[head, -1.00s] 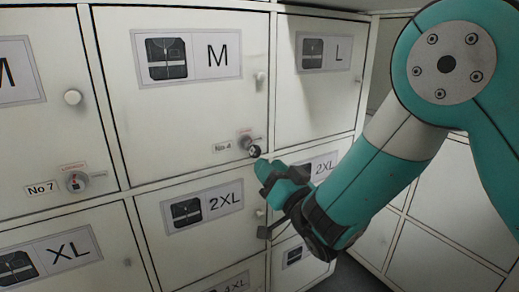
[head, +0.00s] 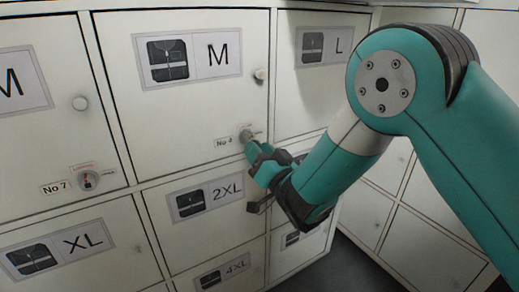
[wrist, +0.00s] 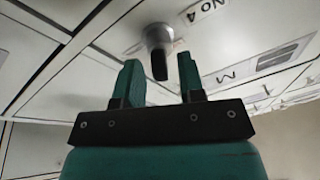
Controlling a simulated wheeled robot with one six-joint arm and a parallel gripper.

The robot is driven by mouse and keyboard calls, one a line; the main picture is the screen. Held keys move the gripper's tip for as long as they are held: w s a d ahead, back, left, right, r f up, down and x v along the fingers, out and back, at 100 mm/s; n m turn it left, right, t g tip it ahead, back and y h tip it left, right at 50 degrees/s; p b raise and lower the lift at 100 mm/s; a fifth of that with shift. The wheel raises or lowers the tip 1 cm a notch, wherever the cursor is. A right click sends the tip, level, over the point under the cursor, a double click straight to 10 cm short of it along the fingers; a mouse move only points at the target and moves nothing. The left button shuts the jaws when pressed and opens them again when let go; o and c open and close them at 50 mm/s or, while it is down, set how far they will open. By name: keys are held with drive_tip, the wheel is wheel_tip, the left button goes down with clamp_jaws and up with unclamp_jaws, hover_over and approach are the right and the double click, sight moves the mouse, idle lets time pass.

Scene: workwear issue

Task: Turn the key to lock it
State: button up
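The lock (head: 246,134) sits at the lower right of the locker door labelled "No 4", under an M sign. In the wrist view the grey lock barrel (wrist: 157,35) points towards me, with a dark flat key (wrist: 159,66) standing out of it. My gripper (head: 254,152) is at this lock and hides the key in the head view. In the wrist view my gripper (wrist: 159,60) is open. Its two teal fingers stand on either side of the key, with a visible gap on each side.
The No 7 lock (head: 88,181) is on the door to the left. A round knob (head: 261,75) sticks out above the No 4 lock. The 2XL door (head: 160,222) lies flat below. Floor (head: 350,262) shows at the lower right.

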clamp_jaws()
drive_tip(key=shift+w+a+r+p, duration=0.15)
drive_tip(key=shift+r+p, duration=0.25)
drive_tip(key=shift+p, duration=0.35)
idle(0.5)
drive_tip(key=shift+w+n+g+y+p, duration=0.1)
drive_tip(key=shift+n+g+y+p, duration=0.3)
drive_tip(key=shift+n+p, duration=2.1)
drive_tip(key=shift+w+n+g+y+p, duration=0.1)
drive_tip(key=shift+n+g+y+p, duration=0.4)
drive_tip(key=shift+p, duration=2.7)
